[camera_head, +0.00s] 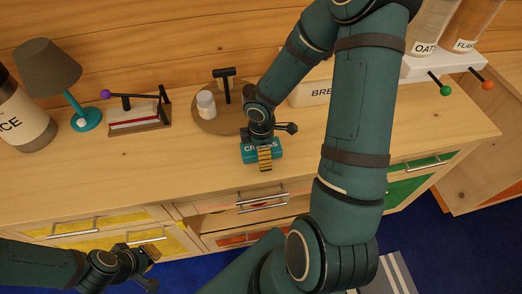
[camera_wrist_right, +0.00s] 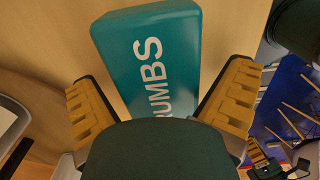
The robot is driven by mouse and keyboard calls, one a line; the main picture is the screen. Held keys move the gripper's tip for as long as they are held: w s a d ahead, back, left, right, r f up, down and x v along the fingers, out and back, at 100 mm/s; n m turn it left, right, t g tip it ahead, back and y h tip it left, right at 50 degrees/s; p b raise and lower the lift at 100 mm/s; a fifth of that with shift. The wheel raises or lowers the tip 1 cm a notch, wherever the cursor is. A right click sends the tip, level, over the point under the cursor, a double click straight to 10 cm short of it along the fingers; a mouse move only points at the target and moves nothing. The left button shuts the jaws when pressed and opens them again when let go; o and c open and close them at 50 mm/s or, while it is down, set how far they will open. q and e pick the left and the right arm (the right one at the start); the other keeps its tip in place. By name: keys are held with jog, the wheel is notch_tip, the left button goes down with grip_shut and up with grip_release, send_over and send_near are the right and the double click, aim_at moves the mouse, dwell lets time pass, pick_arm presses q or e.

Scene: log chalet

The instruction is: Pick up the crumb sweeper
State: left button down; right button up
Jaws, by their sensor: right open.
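The crumb sweeper is a teal block with white "CRUMBS" lettering (camera_head: 248,153), lying on the wooden counter near its front edge. It fills the upper middle of the right wrist view (camera_wrist_right: 150,45). My right gripper (camera_head: 265,157) is over it from above, partly covering it in the head view. In the right wrist view its two yellow-padded fingers (camera_wrist_right: 160,98) are apart, one on each side of the sweeper, with counter showing between pads and block. My left gripper (camera_head: 146,266) is empty, low in front of the drawers, its fingers apart.
A round wooden board (camera_head: 205,122) with a white jar stands just behind the sweeper. A wooden holder (camera_head: 140,119), a teal lamp (camera_head: 85,118) and a large canister (camera_head: 22,115) stand left. A bread box (camera_head: 312,93) is behind right. A middle drawer (camera_head: 235,198) appears slightly open.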

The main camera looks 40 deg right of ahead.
jog(key=shift+c, duration=0.3)
jog(key=c, duration=1.2)
jog(key=shift+r, duration=0.1)
notch_tip(320, 180, up, 10)
jog(key=p, duration=0.3)
jog(key=shift+p, duration=0.4)
jog(key=o, duration=0.7)
jog(key=shift+c, duration=0.2)
jog(key=c, duration=0.5)
jog(key=shift+o, duration=0.2)
